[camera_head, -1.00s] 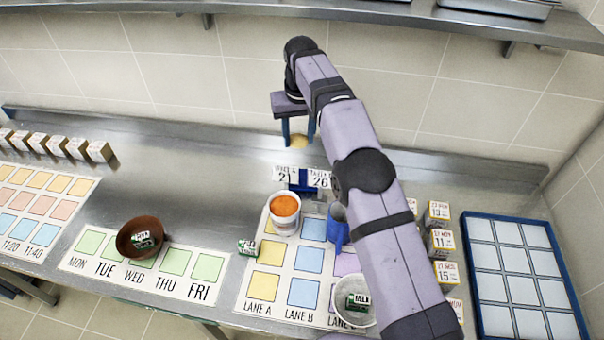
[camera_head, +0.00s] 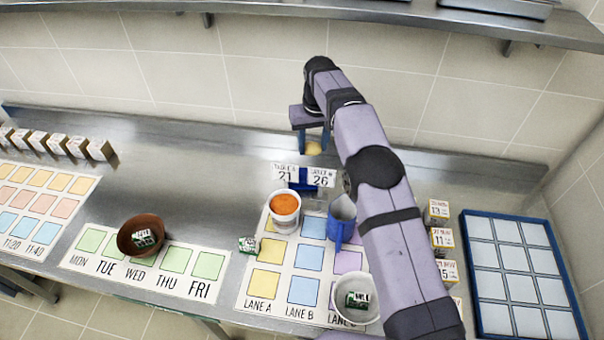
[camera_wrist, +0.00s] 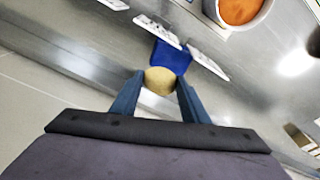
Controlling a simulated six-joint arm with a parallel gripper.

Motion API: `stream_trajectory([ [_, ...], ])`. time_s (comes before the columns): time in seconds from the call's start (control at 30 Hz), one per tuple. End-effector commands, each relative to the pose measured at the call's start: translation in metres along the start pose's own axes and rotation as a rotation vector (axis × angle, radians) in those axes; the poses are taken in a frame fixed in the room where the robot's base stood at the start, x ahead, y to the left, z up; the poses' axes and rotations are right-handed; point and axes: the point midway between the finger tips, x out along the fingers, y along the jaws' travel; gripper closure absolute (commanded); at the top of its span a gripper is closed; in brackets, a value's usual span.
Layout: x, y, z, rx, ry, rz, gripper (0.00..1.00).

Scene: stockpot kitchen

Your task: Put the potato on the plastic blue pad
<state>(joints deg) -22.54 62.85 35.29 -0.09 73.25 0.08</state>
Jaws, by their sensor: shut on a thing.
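My gripper (camera_head: 313,146) is shut on the potato (camera_head: 313,148), a small yellowish lump between its blue fingers. It is held raised above the back of the counter, near the wall. The potato also shows between the fingertips in the wrist view (camera_wrist: 160,80). The plastic blue pad (camera_head: 303,183) lies on the counter behind the lane mat, partly hidden by two number cards. In the wrist view the blue pad (camera_wrist: 171,56) shows just beyond the potato, which covers part of it.
Number cards 21 (camera_head: 285,173) and 26 (camera_head: 321,177) stand at the pad. A white tub of orange contents (camera_head: 285,221), a blue jug (camera_head: 340,227) and a white bowl (camera_head: 372,310) stand on the lane mat (camera_head: 246,300). A blue-edged tray (camera_head: 467,265) is at right.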

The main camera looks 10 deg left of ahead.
Motion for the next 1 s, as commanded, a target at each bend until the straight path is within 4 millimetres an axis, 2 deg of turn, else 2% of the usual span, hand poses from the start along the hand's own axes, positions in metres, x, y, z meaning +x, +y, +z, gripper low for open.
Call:
stream_trajectory([
  [0.23,0.011,0.000,0.002,0.000,-0.003,0.000,0.85],
  [0.6,0.058,0.000,0.009,0.000,-0.001,0.000,0.85],
  [0.87,0.066,0.000,0.010,0.000,-0.001,0.000,0.85],
  [1.0,0.081,0.000,0.013,0.000,-0.003,0.000,0.85],
])
